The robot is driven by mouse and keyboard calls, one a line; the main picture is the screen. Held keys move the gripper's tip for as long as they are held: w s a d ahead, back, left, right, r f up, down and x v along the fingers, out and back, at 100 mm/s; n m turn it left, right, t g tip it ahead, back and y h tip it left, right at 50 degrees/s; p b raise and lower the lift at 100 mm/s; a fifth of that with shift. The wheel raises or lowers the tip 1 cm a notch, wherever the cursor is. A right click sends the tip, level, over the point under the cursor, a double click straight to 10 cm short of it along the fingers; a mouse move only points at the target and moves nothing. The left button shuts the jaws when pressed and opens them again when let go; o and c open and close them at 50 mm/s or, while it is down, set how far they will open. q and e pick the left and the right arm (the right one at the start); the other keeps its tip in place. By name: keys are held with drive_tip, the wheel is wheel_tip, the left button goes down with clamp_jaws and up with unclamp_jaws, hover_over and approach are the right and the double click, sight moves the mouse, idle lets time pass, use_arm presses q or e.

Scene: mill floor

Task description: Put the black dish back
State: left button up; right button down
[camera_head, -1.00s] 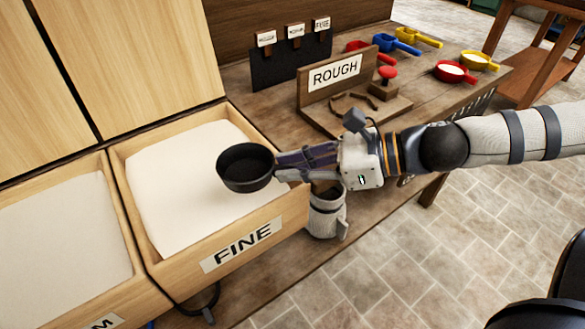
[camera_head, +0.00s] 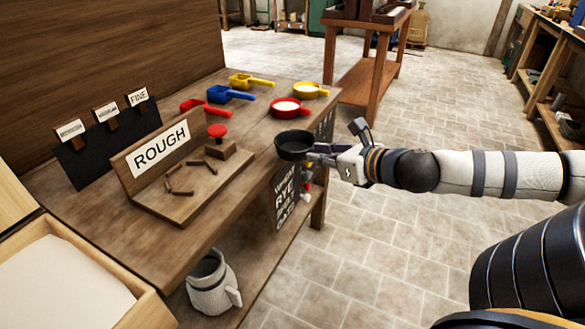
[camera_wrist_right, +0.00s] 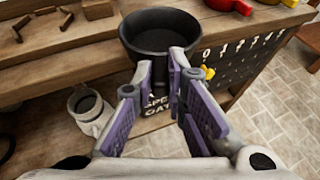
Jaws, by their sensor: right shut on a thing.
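The black dish (camera_head: 294,146) is a round, dark pan whose inside looks dark and empty. My right gripper (camera_head: 318,153) is shut on it from the right side, and the dish is roughly level at the front edge of the wooden bench (camera_head: 232,210). In the right wrist view the dish (camera_wrist_right: 160,42) is just beyond the fingertips (camera_wrist_right: 163,66) of my right gripper. Its grip point is partly hidden by the fingers. I cannot tell whether the dish touches the bench. My left gripper is not in view.
A red dish (camera_head: 291,107) and a yellow dish (camera_head: 311,90), both with pale contents, stand behind the black one. Red, blue (camera_head: 226,94) and yellow scoops lie further left. The ROUGH stand (camera_head: 163,150) is left. A grey mug (camera_head: 213,288) sits on the lower shelf.

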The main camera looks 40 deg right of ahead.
sight(291, 143)
drive_tip(key=shift+w+d, duration=0.1)
drive_tip(key=shift+d, duration=0.1)
drive_tip(key=w, duration=0.7)
drive_tip(key=shift+w+f, duration=0.1)
drive_tip(key=shift+f, duration=0.3)
drive_tip(key=w, duration=0.3)
drive_tip(key=w+b, duration=0.1)
drive_tip(key=w, duration=0.1)
drive_tip(key=w+f+b, duration=0.1)
drive_tip(key=w, duration=0.2)
drive_tip(key=shift+w+f, duration=0.1)
drive_tip(key=shift+w, duration=0.2)
drive_tip(key=shift+f+b, duration=0.5)
drive_tip(key=shift+f, duration=0.2)
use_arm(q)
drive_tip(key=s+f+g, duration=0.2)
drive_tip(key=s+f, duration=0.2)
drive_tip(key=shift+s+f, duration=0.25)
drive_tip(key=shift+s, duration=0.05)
